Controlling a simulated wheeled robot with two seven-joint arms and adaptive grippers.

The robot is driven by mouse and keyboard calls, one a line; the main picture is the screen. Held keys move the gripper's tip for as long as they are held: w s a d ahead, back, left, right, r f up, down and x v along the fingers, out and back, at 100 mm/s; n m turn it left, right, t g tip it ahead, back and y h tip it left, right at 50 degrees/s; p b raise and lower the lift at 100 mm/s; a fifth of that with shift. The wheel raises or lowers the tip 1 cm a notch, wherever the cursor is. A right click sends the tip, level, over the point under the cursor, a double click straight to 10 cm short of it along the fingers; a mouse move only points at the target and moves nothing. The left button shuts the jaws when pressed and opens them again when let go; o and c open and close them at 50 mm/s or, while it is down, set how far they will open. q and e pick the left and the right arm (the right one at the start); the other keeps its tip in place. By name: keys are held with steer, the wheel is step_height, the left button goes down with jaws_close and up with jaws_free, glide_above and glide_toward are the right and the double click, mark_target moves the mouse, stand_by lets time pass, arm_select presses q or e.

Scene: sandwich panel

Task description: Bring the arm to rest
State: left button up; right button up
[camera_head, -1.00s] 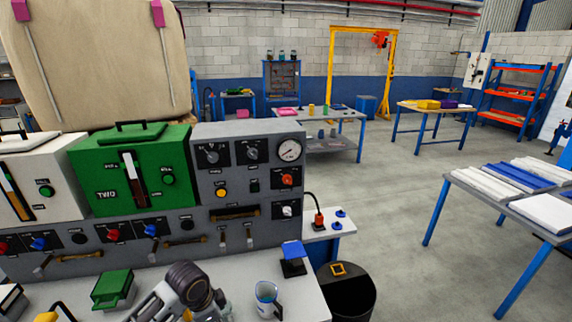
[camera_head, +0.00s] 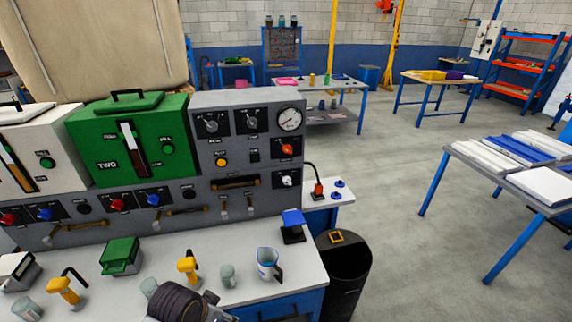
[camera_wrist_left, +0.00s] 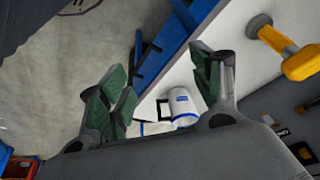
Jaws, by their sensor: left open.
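Part of my arm (camera_head: 185,302) shows at the bottom edge of the head view, low in front of the grey bench; its gripper is not visible there. In the left wrist view my left gripper (camera_wrist_left: 160,92) has its two green-padded fingers wide apart, with nothing held between them. A white jug with a blue label (camera_wrist_left: 182,106) appears beyond the gap between the fingers, apart from them. My right gripper is in neither view.
On the bench (camera_head: 235,290) stand a blue-white jug (camera_head: 267,264), yellow-handled tools (camera_head: 188,267), a green box (camera_head: 120,257) and cups (camera_head: 228,276). The control panel (camera_head: 245,150) rises behind. A black bin (camera_head: 343,280) stands right of the bench; open floor (camera_head: 400,240) lies beyond.

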arm_select(q)
steer(key=shift+s+a+n+y, duration=0.6)
steer(key=shift+s+a+n, duration=1.35)
steer(key=shift+s, duration=0.4)
step_height(320, 180, down, 33)
steer(key=s+g, duration=0.1)
steer(key=s, duration=0.2)
steer(key=s+a+f, duration=0.2)
steer(key=s+f, duration=0.8)
steer(key=s, duration=0.1)
steer(key=s+a+f+g, duration=0.1)
steer(key=s+a+f, duration=0.1)
steer(key=s+f, duration=0.7)
steer(key=shift+s+a+f+m, duration=0.15)
steer(key=shift+s+f+m, duration=0.2)
steer(key=shift+s, duration=0.6)
